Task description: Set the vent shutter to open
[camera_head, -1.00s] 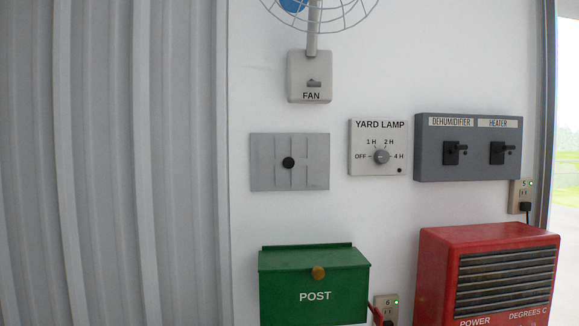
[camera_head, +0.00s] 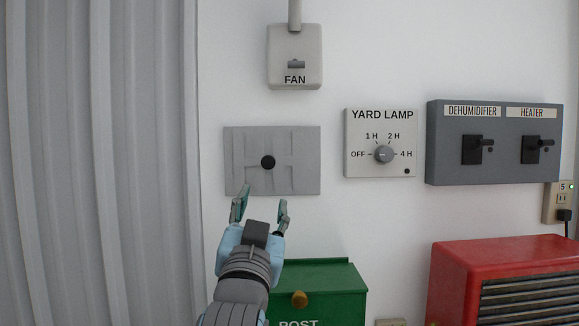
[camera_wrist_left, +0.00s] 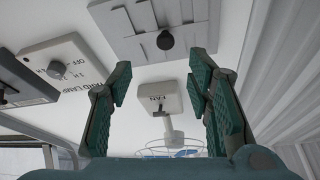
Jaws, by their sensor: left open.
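The vent shutter (camera_head: 300,177) is a flat grey plate with raised slats and a round black knob (camera_head: 268,162) at its middle, fixed to the white wall. It also shows at the top of the left wrist view (camera_wrist_left: 135,25), with its black knob (camera_wrist_left: 165,40). My left gripper (camera_head: 262,200) is just below the plate in the head view, fingers pointing up and spread apart, with nothing between them. In the left wrist view its two green-padded fingers (camera_wrist_left: 165,85) stand wide apart. The knob is clear of both fingers. My right gripper is not in view.
A fan switch box (camera_head: 294,58) is above the shutter. A yard lamp dial (camera_head: 383,154) and a grey dehumidifier and heater switch box (camera_head: 495,168) are to the right. A green post box (camera_head: 335,285) and a red heater (camera_head: 500,253) stand below. Corrugated grey wall (camera_head: 100,160) is at left.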

